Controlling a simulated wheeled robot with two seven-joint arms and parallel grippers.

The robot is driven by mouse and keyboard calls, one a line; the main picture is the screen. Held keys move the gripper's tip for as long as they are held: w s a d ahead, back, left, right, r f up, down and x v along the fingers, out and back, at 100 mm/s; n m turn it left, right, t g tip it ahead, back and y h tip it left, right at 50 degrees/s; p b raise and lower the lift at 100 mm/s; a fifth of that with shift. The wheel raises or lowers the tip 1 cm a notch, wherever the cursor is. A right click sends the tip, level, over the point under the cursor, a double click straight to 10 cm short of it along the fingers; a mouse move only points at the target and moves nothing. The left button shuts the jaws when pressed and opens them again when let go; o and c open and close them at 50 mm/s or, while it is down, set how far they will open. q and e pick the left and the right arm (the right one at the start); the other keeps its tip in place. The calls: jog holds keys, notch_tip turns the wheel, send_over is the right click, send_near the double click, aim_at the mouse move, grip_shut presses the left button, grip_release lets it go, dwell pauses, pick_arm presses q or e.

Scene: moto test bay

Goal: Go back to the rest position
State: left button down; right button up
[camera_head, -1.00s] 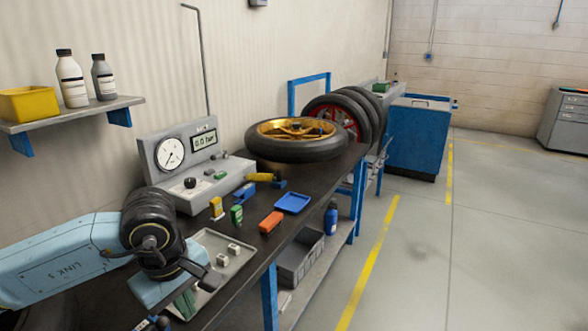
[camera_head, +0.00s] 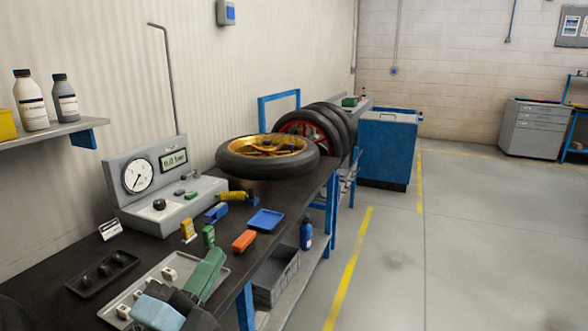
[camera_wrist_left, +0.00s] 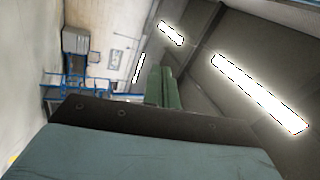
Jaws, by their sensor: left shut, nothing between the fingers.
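My left gripper (camera_head: 205,272) shows at the bottom of the head view, its green fingers together and empty. My right gripper is not in the head view.
The dark bench (camera_head: 290,205) holds a gauge box (camera_head: 160,190), a gold-rimmed wheel (camera_head: 268,158), a blue tray (camera_head: 265,220), an orange block (camera_head: 244,240) and a black tray (camera_head: 102,274). A shelf (camera_head: 60,131) with bottles is at left. The floor (camera_head: 470,250) at right is clear.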

pick_arm(q)
jog(key=s+a+f+n+g+y, duration=0.2)
jog(key=a+f+n+g+y, duration=0.15)
jog(key=f+n, duration=0.35)
jog(key=s+a+f+n+g+y, duration=0.1)
jog(key=a+f+n+g+y, duration=0.3)
jog(key=f, duration=0.5)
jog(key=s+a+f+n+g, duration=0.1)
jog(key=s+f+n+g, duration=0.35)
jog(key=s+f, duration=0.35)
jog(key=s+a+f+n+g, duration=0.1)
jog(key=s+f+n+g, duration=0.2)
jog(key=s+f+g, duration=0.55)
notch_tip(320, 180, down, 21)
jog(key=s+t, duration=0.2)
jog(key=s, duration=0.1)
jog(key=s+a+f, duration=0.2)
jog(key=s+f, duration=0.6)
jog(key=s+a+f+g, duration=0.1)
jog(key=s+a+f, duration=0.1)
jog(key=s+f, duration=0.6)
jog(key=shift+s+a+m+y, duration=0.3)
jog(key=shift+a+m+y, duration=0.05)
jog(key=shift+m, duration=0.1)
